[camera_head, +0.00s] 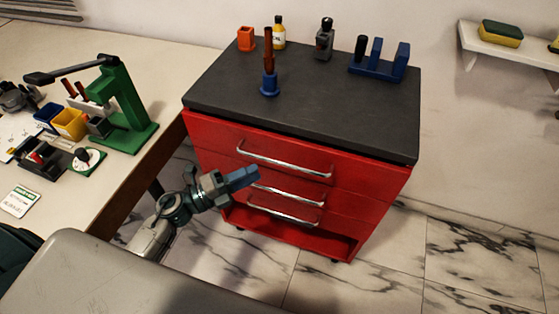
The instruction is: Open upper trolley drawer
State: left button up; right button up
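A red trolley (390,195) with a dark grey top stands in the middle of the head view. Its upper drawer (315,157) has a long silver bar handle (284,163) and looks shut. Two more silver handles sit on the fronts below it. My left gripper (250,174) is in front of the trolley, pointing right, with its blue fingers just below the upper handle and near the middle handle (288,195). The fingers look close together, but whether they touch the handle or hold anything is unclear. My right gripper is out of view.
A workbench (165,60) on the left carries a green press (125,110) and small bins. On the trolley top stand a blue holder (269,84), an orange cup (246,38), bottles and a blue rack (378,66). Tiled floor (470,255) is clear at right.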

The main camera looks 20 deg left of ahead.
aim_at(278, 161)
pick_arm(q)
jog(key=p+x, duration=0.1)
jog(key=x, duration=0.7)
jog(key=shift+w+p, duration=0.1)
jog(key=shift+p, duration=0.3)
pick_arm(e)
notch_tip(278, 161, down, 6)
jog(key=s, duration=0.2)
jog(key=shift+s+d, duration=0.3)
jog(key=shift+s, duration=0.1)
pick_arm(q)
jog(key=shift+c, duration=0.2)
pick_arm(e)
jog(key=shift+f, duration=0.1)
pick_arm(q)
grip_shut()
